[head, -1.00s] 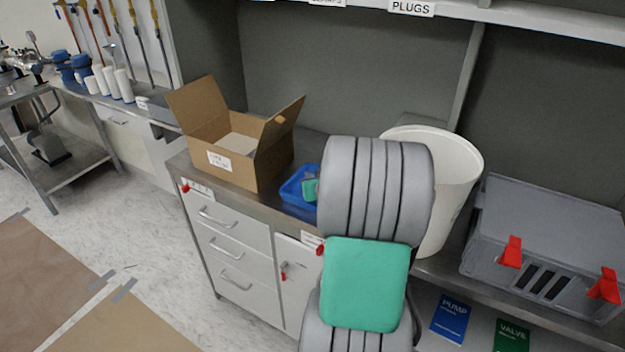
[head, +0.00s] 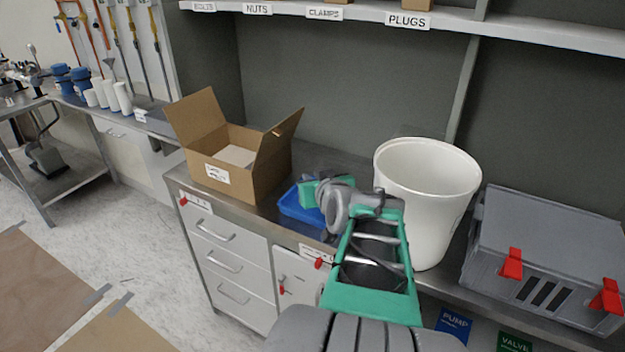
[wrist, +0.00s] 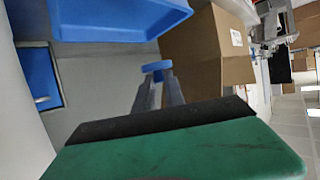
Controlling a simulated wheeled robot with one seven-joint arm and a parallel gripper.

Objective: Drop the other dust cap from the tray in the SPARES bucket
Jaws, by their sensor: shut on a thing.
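In the wrist view my gripper (wrist: 158,92) is shut on a small round blue dust cap (wrist: 156,68), held at the fingertips. The blue tray (wrist: 120,32) is at the top of that view, apart from the cap. In the head view the blue tray (head: 290,208) sits on the counter, partly behind my green and grey hand (head: 312,190); the fingers and cap are hidden there. A large white bucket (head: 425,200) stands right of my arm. No SPARES label is legible on it, and its inside bottom is hidden.
An open cardboard box (head: 225,160) stands left of the tray; it also shows in the wrist view (wrist: 205,50). A grey case (head: 550,255) with red latches is right of the bucket. A labelled shelf (head: 480,32) runs above.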

